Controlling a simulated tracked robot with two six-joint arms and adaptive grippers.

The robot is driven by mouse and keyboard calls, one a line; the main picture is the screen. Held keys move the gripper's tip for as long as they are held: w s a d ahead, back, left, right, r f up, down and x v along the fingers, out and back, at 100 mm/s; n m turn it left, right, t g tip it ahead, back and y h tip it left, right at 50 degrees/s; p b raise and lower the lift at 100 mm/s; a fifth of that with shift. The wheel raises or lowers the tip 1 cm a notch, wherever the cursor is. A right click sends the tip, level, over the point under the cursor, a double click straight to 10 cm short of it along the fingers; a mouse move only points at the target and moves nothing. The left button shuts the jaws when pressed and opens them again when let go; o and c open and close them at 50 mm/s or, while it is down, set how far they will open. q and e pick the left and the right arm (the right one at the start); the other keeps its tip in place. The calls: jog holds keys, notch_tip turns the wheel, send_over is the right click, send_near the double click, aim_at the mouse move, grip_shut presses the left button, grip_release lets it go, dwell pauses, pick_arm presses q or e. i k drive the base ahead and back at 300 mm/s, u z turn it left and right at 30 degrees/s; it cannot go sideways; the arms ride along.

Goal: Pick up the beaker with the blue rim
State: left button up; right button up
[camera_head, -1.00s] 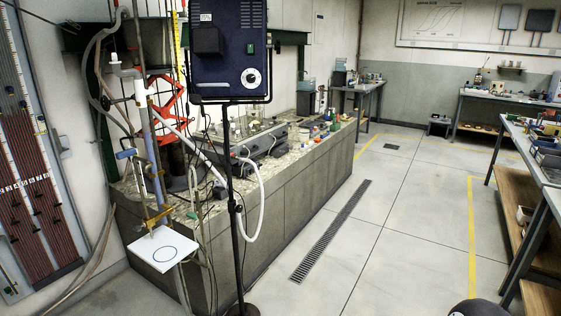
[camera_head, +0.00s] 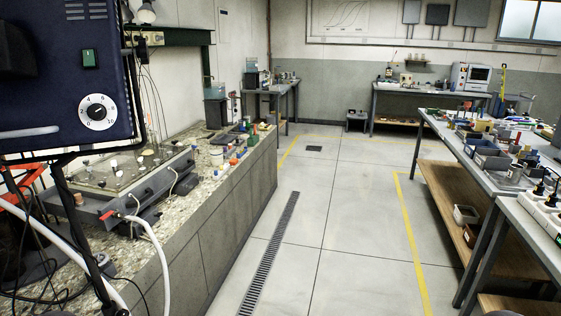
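I cannot make out a beaker with a blue rim in this view. Small bottles and caps in red, white and blue (camera_head: 233,162) stand along the stone-topped bench (camera_head: 172,255) on the left, too small to tell apart. Small items also stand on the far bench, and none can be told as the beaker.
A dark blue control box (camera_head: 70,75) on a stand fills the upper left. A long table (camera_head: 478,165) with bins and tools stands at right, over a wooden shelf (camera_head: 452,205). A far bench (camera_head: 425,91) stands at the back. The tiled floor (camera_head: 335,215) with a drain grate (camera_head: 270,250) is clear between.

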aim_at(242, 127)
jog(key=z, duration=0.2)
jog(key=i, duration=2.8)
jog(key=u, duration=0.25)
jog(key=i, duration=1.4)
jog(key=u, duration=0.3)
jog(key=i, duration=0.8)
jog(key=u, duration=0.15)
